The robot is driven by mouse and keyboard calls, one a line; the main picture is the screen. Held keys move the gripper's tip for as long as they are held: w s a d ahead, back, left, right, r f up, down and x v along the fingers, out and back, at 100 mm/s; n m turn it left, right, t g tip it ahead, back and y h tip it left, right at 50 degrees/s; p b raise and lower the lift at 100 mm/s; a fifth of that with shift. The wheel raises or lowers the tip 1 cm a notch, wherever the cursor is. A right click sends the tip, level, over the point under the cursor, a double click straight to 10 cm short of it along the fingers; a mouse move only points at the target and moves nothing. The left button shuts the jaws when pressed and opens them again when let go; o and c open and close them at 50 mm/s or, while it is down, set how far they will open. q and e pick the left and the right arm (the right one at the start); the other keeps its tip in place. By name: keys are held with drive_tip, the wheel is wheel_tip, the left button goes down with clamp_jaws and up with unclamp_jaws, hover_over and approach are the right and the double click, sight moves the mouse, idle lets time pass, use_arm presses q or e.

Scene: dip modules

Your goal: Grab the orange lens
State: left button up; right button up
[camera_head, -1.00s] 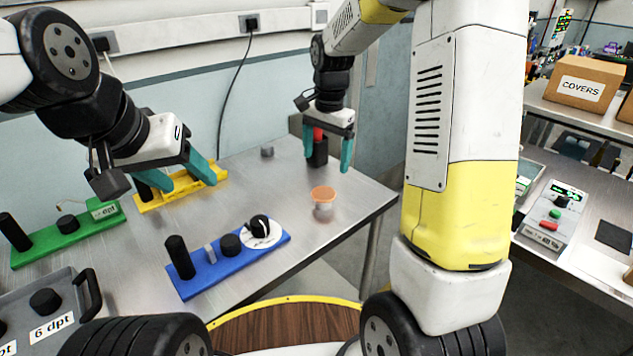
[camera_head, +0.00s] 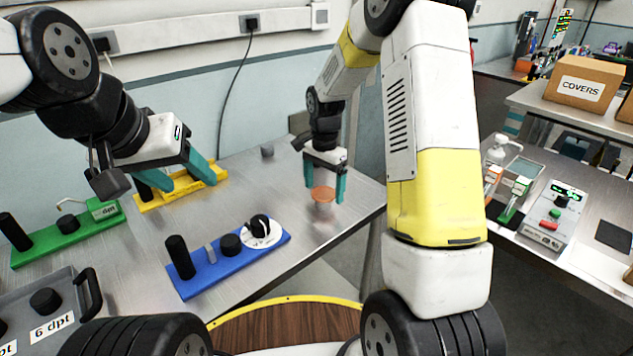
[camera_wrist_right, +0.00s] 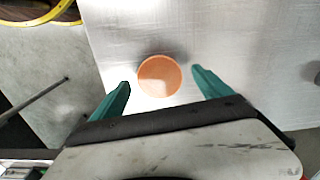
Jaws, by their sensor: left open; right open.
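The orange lens (camera_head: 322,193) is a round orange disc near the right part of the metal table. It seems to rest on a small clear holder, now mostly hidden. My right gripper (camera_head: 324,193) is open above it, with one teal finger to each side. In the right wrist view the lens (camera_wrist_right: 160,76) lies between and just beyond the open fingertips (camera_wrist_right: 160,78), with gaps on both sides. My left gripper (camera_head: 200,178) is open over the yellow module (camera_head: 180,188) at the left back. I cannot tell whether its fingers touch that module.
A blue module (camera_head: 225,266) with black knobs lies at the front of the table. A green module (camera_head: 68,238) and a grey tray (camera_head: 65,275) are to the left. The table's right edge is close to the lens.

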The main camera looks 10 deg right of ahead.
drive_tip(key=shift+c, duration=0.4)
drive_tip(key=c, duration=1.4)
drive_tip(key=shift+o, duration=0.2)
drive_tip(key=shift+r, duration=0.1)
